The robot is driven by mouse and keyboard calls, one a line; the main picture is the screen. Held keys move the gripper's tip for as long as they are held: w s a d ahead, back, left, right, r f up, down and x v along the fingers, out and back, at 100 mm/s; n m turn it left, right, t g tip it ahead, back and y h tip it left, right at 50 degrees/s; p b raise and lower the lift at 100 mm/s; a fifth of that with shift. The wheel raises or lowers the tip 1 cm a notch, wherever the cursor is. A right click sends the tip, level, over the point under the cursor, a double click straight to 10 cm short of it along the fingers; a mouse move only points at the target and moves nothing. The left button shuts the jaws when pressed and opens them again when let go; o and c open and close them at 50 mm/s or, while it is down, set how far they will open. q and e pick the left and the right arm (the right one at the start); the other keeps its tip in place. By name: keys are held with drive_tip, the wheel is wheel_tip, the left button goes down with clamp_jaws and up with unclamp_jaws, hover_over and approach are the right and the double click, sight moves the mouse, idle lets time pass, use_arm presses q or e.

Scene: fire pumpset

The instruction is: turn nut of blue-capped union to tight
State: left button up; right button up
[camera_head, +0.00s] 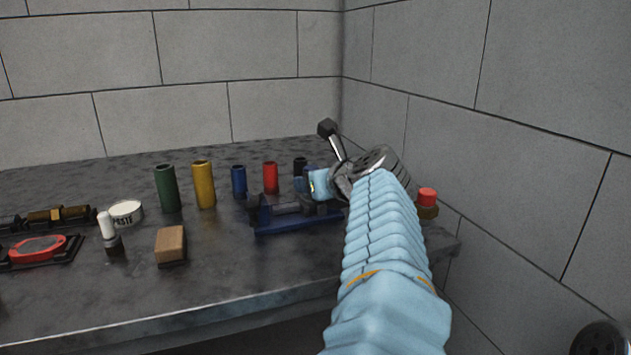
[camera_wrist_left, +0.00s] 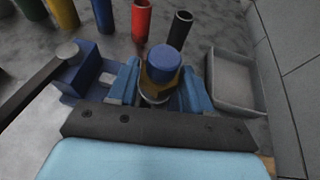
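The blue-capped union (camera_wrist_left: 163,64) stands upright in the left wrist view, its blue cap above a brass nut (camera_wrist_left: 155,90). My left gripper (camera_wrist_left: 160,85) reaches over it, one blue finger on each side of the nut. The fingers are very near the nut, but I cannot tell whether they touch it. In the head view my left gripper (camera_head: 320,184) is beside the dark blue vise (camera_head: 290,222), and its wrist hides most of the union. The vise also shows in the left wrist view (camera_wrist_left: 85,72). My right gripper is not in view.
Green (camera_head: 167,188), yellow (camera_head: 204,185), blue (camera_head: 239,182), red (camera_head: 270,178) and black (camera_head: 300,167) tubes stand behind the vise. A grey tray (camera_wrist_left: 234,82) lies right of the union. A red-capped fitting (camera_head: 427,203) is by the right wall. A wooden block (camera_head: 170,244) sits left.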

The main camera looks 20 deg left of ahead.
use_arm(q)
drive_tip(key=c, duration=0.6)
drive_tip(key=shift+s+a+f+m+t+h+b, duration=0.1)
drive_tip(key=shift+m+t+h+b, duration=0.5)
drive_tip(key=shift+m+h+b, duration=0.35)
drive_tip(key=shift+a+m+t+h, duration=0.1)
drive_tip(key=shift+m+t+h, duration=0.4)
drive_tip(key=shift+m+h, duration=0.45)
drive_tip(key=m+h, duration=0.1)
drive_tip(key=m+h+p, duration=0.1)
drive_tip(key=m+t+h, duration=0.1)
drive_tip(key=h, duration=0.1)
drive_tip(key=shift+s+a+r, duration=0.1)
drive_tip(key=shift+a+r, duration=0.1)
drive_tip(key=shift+a, duration=0.05)
drive_tip(key=shift+a+m+h+p, duration=0.1)
drive_tip(key=shift+m+h+p, duration=0.3)
drive_tip(key=shift+m+h, duration=0.95)
drive_tip(key=shift+a+m+h, duration=0.2)
drive_tip(key=shift+m+h, duration=0.05)
drive_tip(key=shift+d+h, duration=0.1)
drive_tip(key=shift+h, duration=0.3)
drive_tip(key=shift+a+m+g+h+p, duration=0.15)
drive_tip(key=shift+m+g+h, duration=0.1)
drive_tip(key=shift+m+h, duration=0.55)
drive_tip(key=shift+a+m+g+h+p, duration=0.15)
drive_tip(key=shift+m+g+h, duration=0.1)
drive_tip(key=shift+m+h, duration=0.75)
drive_tip(key=shift+m, duration=0.1)
